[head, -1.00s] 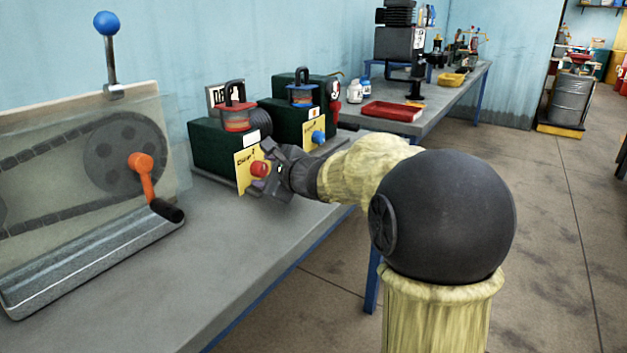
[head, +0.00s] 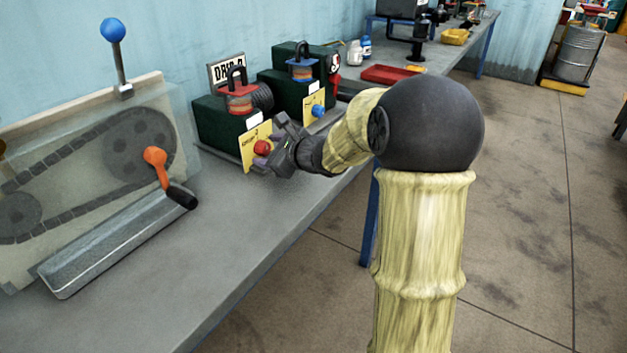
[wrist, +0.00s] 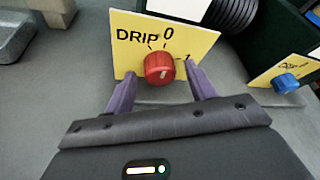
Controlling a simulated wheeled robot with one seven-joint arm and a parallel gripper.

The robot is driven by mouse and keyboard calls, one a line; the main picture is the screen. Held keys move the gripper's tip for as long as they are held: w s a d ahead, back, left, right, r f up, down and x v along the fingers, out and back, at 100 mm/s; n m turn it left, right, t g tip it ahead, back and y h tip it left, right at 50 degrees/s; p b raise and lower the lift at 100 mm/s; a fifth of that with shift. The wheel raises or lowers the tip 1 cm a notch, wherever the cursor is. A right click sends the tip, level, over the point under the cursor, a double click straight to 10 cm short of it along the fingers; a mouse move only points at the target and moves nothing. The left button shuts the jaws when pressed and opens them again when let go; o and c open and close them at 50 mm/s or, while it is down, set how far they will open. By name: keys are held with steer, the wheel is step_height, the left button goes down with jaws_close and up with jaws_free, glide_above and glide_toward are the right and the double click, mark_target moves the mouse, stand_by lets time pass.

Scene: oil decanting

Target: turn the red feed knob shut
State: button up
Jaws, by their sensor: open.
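The red feed knob (wrist: 159,68) sits on a yellow plate (wrist: 205,43) marked "DRIP", "0" and "1". In the wrist view a pale line on the knob's face points roughly up toward the 0 side; its exact setting is hard to read. In the head view the knob (head: 262,147) is on the front of a dark green unit (head: 215,128). My gripper (wrist: 156,88) is open, with its two purple fingers on either side of the knob, the tips near its lower edges. I cannot tell whether the fingers touch it. My gripper also shows in the head view (head: 268,155).
A second green unit with a blue knob (head: 318,110) stands just to the right. A chain-drive panel with an orange crank (head: 156,158) and a grey trough (head: 125,240) are at left. A red tray (head: 392,74) lies farther back. The front bench top is clear.

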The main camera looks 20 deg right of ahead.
steer(key=shift+w+d+r+m+g+y+p, duration=0.15)
steer(key=shift+m+g+y+p, duration=0.4)
steer(key=shift+p, duration=2.55)
steer(key=shift+s+r+m+g+y+p, duration=0.2)
steer(key=shift+m+p, duration=0.65)
steer(key=shift+p, duration=2.2)
steer(key=m+y+p, duration=0.1)
steer(key=p, duration=0.3)
steer(key=m+g+p, duration=0.1)
steer(key=p, duration=0.4)
steer(key=shift+w+f+m+y, duration=0.1)
steer(key=shift+w+m+y, duration=0.15)
steer(key=shift+m+y, duration=0.1)
steer(key=v, duration=1.8)
steer(key=s+a+n+g+h, duration=0.4)
steer(key=s+n, duration=0.4)
steer(key=n, duration=0.7)
steer(key=s+a+r+n+g+h+p, duration=0.1)
steer(key=s+a+n+g+h, duration=0.2)
steer(key=n, duration=1.2)
steer(key=s+a+h, duration=0.2)
steer(key=s+a, duration=0.2)
steer(key=s, duration=0.2)
steer(key=shift+a+g, duration=0.25)
steer(key=shift+g, duration=0.1)
steer(key=shift+r, duration=0.15)
